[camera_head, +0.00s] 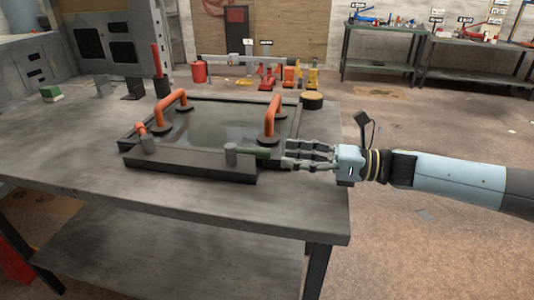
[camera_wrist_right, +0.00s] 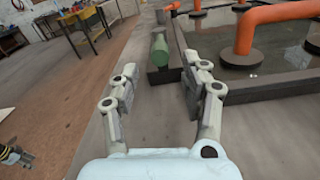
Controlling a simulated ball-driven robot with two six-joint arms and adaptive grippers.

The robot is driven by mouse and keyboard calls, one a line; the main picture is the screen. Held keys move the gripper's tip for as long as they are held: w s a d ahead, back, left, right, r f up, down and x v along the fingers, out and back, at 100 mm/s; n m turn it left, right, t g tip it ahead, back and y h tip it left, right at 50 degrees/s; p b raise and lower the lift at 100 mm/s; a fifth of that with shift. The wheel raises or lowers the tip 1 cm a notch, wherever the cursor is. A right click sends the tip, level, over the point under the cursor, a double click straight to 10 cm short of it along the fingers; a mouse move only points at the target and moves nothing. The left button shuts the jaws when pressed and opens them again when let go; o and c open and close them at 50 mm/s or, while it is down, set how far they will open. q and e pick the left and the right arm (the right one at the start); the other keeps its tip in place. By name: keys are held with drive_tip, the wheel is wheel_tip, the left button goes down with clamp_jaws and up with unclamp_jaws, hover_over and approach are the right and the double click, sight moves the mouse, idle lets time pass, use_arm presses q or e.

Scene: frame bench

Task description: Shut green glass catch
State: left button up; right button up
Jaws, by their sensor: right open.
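The green catch (camera_head: 256,153) sits at the front right corner of the dark frame (camera_head: 190,163), beside a grey round post (camera_head: 231,154). Its green bar points right, toward my right gripper. It also shows in the right wrist view (camera_wrist_right: 160,48), ahead of the fingers and roughly between them. My right gripper (camera_head: 290,154) is open and empty, its fingertips close to the bar's end; I cannot tell whether they touch. A glass pane (camera_head: 222,122) with two orange handles (camera_head: 271,120) lies in the frame. An orange catch (camera_head: 145,138) is at the left corner. My left gripper is not in view.
The frame lies on a grey metal bench (camera_head: 190,210). A dark round puck (camera_head: 312,100) stands behind the frame's right end. Red and yellow tools (camera_head: 290,76), a red can (camera_head: 199,71) and a green block (camera_head: 51,93) stand farther back. The bench's front left is bare.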

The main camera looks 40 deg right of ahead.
sight(271, 154)
drive_tip(key=x, duration=0.5)
drive_tip(key=shift+w+a+p, duration=0.2)
drive_tip(key=shift+w+p, duration=0.05)
drive_tip(key=shift+p, duration=0.05)
clamp_jaws()
